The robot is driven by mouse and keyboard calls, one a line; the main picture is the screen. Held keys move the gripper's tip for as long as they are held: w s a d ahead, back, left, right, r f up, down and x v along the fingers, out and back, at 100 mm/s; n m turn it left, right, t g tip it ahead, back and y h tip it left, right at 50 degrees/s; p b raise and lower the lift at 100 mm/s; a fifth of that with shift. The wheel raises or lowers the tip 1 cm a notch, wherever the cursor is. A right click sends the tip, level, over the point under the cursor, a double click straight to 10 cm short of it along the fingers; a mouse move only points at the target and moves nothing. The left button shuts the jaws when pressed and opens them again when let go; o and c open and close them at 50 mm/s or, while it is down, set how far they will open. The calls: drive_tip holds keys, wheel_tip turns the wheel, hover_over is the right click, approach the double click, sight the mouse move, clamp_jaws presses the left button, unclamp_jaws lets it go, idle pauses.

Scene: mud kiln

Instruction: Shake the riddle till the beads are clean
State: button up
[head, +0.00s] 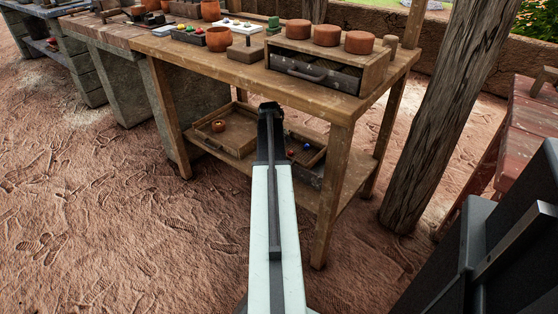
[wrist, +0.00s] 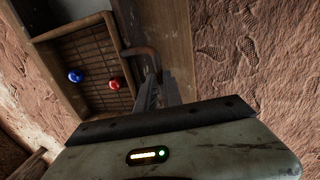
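The riddle is a shallow wooden frame with a mesh floor (wrist: 104,76) in the wrist view. A blue bead (wrist: 75,76) and a red bead (wrist: 114,84) lie apart on its mesh. In the head view, the riddle (head: 316,160) is on the table's lower shelf, partly behind my arm, with small beads in it. A dark curved handle (wrist: 139,50) sticks out from its side. My gripper (wrist: 160,80) is at this handle, its fingers close to the outer bend. The frames do not show clearly whether they grip it. Any dirt on the beads is too small to judge.
The tabletop (head: 215,56) above holds a drawer box (head: 318,72), clay pieces and pots. A table leg (head: 334,195) and a thick post (head: 437,120) stand to the right. Open earth lies left.

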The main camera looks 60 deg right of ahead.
drive_tip(key=o, duration=0.4)
drive_tip(key=shift+w, duration=0.3)
drive_tip(key=shift+o, duration=0.2)
drive_tip(key=shift+s, duration=0.15)
drive_tip(key=shift+s+r, duration=0.1)
wheel_tip(320, 180, up, 8)
drive_tip(key=a+p, duration=0.1)
drive_tip(key=p, duration=0.6)
drive_tip(key=shift+a+f+p, duration=0.2)
drive_tip(key=shift+f+p, duration=0.05)
drive_tip(key=shift+p, duration=0.05)
